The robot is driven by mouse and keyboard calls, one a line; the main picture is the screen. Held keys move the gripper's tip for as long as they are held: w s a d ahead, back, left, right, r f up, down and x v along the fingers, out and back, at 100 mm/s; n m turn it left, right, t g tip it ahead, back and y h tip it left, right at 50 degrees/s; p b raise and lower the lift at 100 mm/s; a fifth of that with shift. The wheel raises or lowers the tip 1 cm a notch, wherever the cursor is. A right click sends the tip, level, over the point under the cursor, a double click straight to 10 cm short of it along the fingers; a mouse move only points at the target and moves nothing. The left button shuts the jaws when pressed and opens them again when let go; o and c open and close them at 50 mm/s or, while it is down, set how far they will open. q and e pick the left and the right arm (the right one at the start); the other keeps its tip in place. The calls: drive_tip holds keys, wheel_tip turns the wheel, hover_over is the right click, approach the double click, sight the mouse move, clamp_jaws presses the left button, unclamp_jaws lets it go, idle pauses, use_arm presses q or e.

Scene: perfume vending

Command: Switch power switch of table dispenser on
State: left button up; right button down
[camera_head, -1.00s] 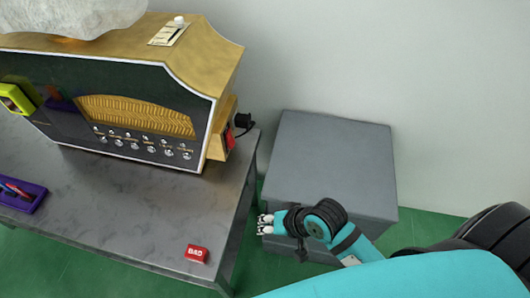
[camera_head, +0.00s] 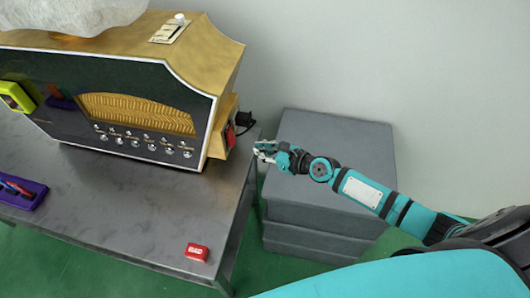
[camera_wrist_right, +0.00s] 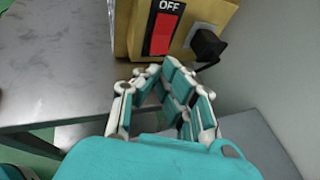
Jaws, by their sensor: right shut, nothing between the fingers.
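The table dispenser (camera_head: 130,100) is a gold and black cabinet on the grey table. Its red power switch (camera_head: 230,137) sits on its right side. In the right wrist view the switch (camera_wrist_right: 161,34) is a red rocker in a black plate with "OFF" readable above it. My right gripper (camera_head: 262,150) is right of the dispenser's side, near the table's right edge, apart from the switch. In the right wrist view its fingers (camera_wrist_right: 160,75) are shut and empty, pointing toward the area just below the switch. My left gripper is not in view.
A black plug (camera_head: 243,120) with a cable sticks out beside the switch. A grey box (camera_head: 330,165) stands right of the table. A red block (camera_head: 197,252) lies near the table's front right. A purple tray (camera_head: 22,206) is at the left.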

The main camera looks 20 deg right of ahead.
drive_tip(key=b+x, duration=0.2)
drive_tip(key=x, duration=0.5)
drive_tip(key=shift+w+a, duration=0.1)
drive_tip(key=shift+w, duration=0.05)
idle(0.4)
drive_tip(key=shift+b+x, duration=0.4)
drive_tip(key=shift+x, duration=0.75)
idle(1.0)
drive_tip(key=shift+p+v, duration=0.95)
drive_tip(key=shift+v, duration=0.7)
drive_tip(key=p, duration=0.2)
approach(234, 142)
drive_tip(key=shift+v, duration=0.8)
drive_tip(key=shift+a+r, duration=0.1)
